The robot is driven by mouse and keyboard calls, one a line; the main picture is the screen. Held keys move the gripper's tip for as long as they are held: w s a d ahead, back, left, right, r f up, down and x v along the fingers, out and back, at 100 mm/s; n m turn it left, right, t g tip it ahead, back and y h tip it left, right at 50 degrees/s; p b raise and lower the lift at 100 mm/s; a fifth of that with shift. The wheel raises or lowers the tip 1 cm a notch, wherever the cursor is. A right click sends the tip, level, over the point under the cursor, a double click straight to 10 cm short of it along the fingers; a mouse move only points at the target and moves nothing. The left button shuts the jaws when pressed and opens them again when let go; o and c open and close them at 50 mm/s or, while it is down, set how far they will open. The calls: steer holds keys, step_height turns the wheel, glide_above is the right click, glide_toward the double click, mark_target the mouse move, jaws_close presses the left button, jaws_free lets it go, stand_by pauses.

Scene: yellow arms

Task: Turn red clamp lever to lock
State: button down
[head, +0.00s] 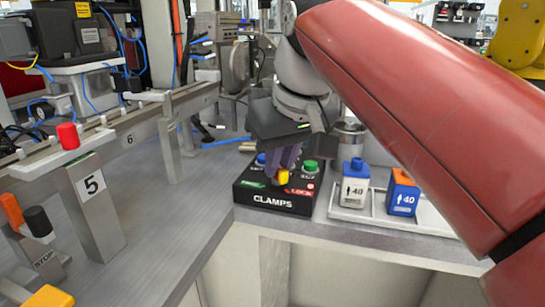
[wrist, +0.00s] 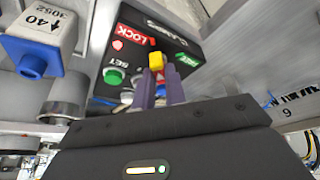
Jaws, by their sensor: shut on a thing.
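The black CLAMPS box (head: 275,200) sits on the grey bench near its front edge. Its top has a red LOCK label (head: 301,192) and a green label (head: 251,184). In the wrist view, the yellow tip (wrist: 155,60) shows at the fingertips (wrist: 157,72), between the LOCK label (wrist: 136,34) and the green label (wrist: 188,60).
A green button (head: 310,166) and a blue button (head: 261,159) are on the box behind the lever. A tray (head: 430,218) with a blue-and-white container (head: 352,185) and an orange-and-blue one (head: 403,194) stands to the right. A post marked 5 (head: 92,205) stands left.

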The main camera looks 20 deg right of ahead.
stand_by(0.4)
steer(key=c, duration=1.4)
jaws_free()
steer(key=shift+c, duration=0.2)
steer(key=p+v, duration=0.1)
steer(key=v, duration=0.6)
steer(key=shift+r, duration=0.35)
steer(key=shift+s, duration=0.15)
